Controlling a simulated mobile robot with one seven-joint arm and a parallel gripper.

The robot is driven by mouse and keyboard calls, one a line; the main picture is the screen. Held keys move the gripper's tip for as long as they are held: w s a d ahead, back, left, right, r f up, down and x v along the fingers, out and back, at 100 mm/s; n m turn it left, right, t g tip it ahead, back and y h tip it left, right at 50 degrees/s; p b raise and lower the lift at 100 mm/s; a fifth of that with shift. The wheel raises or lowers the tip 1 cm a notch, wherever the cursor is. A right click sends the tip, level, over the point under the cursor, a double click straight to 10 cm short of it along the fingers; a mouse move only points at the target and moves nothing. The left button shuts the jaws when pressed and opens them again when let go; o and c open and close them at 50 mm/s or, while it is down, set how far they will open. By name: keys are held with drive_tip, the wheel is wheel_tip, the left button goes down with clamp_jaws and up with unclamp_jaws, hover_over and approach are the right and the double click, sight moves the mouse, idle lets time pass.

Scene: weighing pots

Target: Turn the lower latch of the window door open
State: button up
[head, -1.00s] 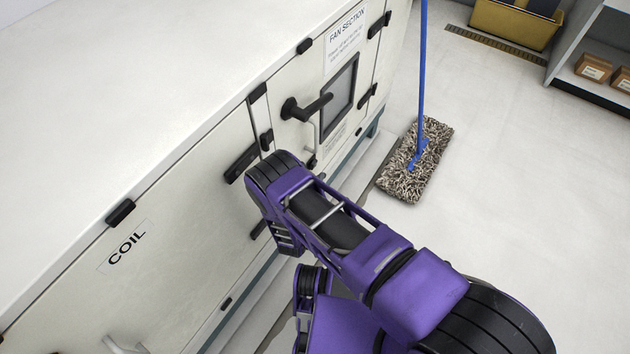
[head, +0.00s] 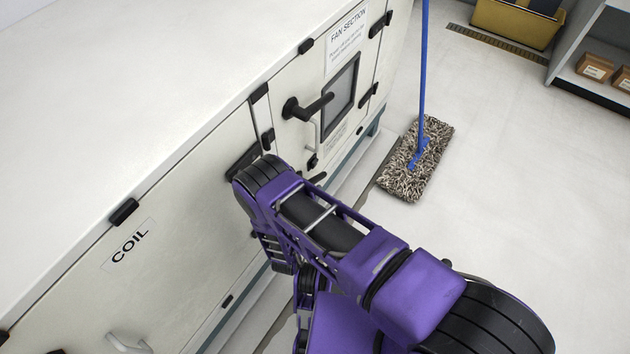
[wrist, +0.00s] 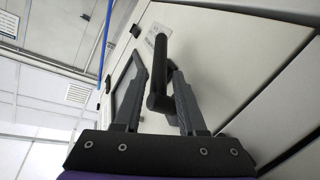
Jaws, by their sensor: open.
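The window door (head: 312,140) of the fan section is on the pale cabinet, with a dark-framed window (head: 341,92). An upper black lever latch (head: 305,106) shows in the head view; the lower one is not clearly seen there, as my purple arm covers that area. In the wrist view my gripper (wrist: 159,70) is open, its two fingers on either side of a black lever (wrist: 160,60). The lever looks close and I take it for the lower latch. Whether the fingers touch it I cannot tell. The window (wrist: 124,78) shows behind the left finger.
The COIL panel (head: 180,240) lies left of the door. A mop (head: 415,165) with a blue pole stands on the floor to the right. A yellow bin (head: 515,22) and a shelf with boxes (head: 594,67) are at the back right.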

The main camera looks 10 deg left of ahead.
drive_tip(key=s+a+r, duration=0.1)
drive_tip(key=s, duration=1)
drive_tip(key=shift+s+r+p, duration=0.15)
drive_tip(key=shift+s+p, duration=0.1)
drive_tip(key=shift+p, duration=0.1)
